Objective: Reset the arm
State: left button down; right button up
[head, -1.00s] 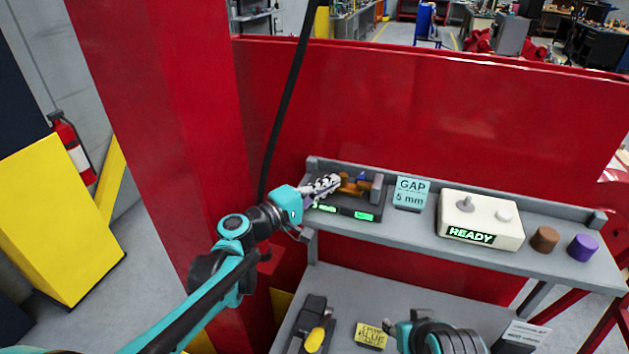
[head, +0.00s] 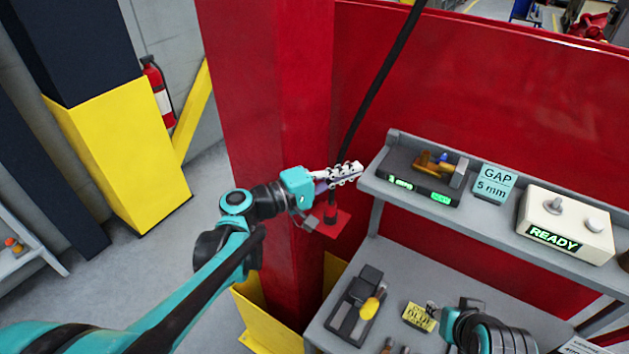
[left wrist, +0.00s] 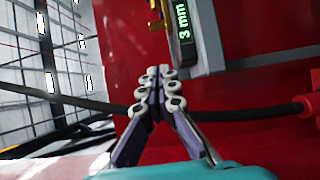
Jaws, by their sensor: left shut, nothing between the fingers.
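My left gripper (head: 345,173) is shut and empty. It is in the air just left of the upper shelf's left end, in front of the red column. In the left wrist view its closed fingertips (left wrist: 158,76) point at a red wall, with nothing between them. The dark fixture (head: 420,182) with green displays sits on the shelf's left end and holds a brass valve part (head: 435,163) with a blue piece. Part of the fixture shows in the left wrist view with a "3 mm" display (left wrist: 185,20). My right gripper (head: 432,310) is low over the lower shelf; its fingers are unclear.
The upper shelf (head: 510,230) also bears a "GAP 5 mm" sign (head: 493,184) and a white "READY" box (head: 565,225) with a joystick. A black tray (head: 355,305) with a yellow-handled tool lies below. A black cable (head: 385,85) hangs behind my left gripper.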

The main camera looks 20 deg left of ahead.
pick_arm(q)
jog(key=v, duration=0.8)
jog(key=s+d+f+m+g+y+b, duration=0.2)
jog(key=s+f+y+b, duration=0.1)
jog(key=f, duration=0.6)
jog(key=s+d+f+m+g+y+b, duration=0.1)
jog(key=s+f+g+y+b, duration=0.15)
jog(key=f, duration=0.65)
jog(key=s+a+f+m+y+b, duration=0.5)
jog(key=s+a+f+y+b, duration=0.1)
jog(key=f, duration=0.4)
jog(key=shift+s+a+f+y+b, duration=0.3)
jog(key=shift+s+a+y, duration=0.5)
jog(key=shift+a+y, duration=0.15)
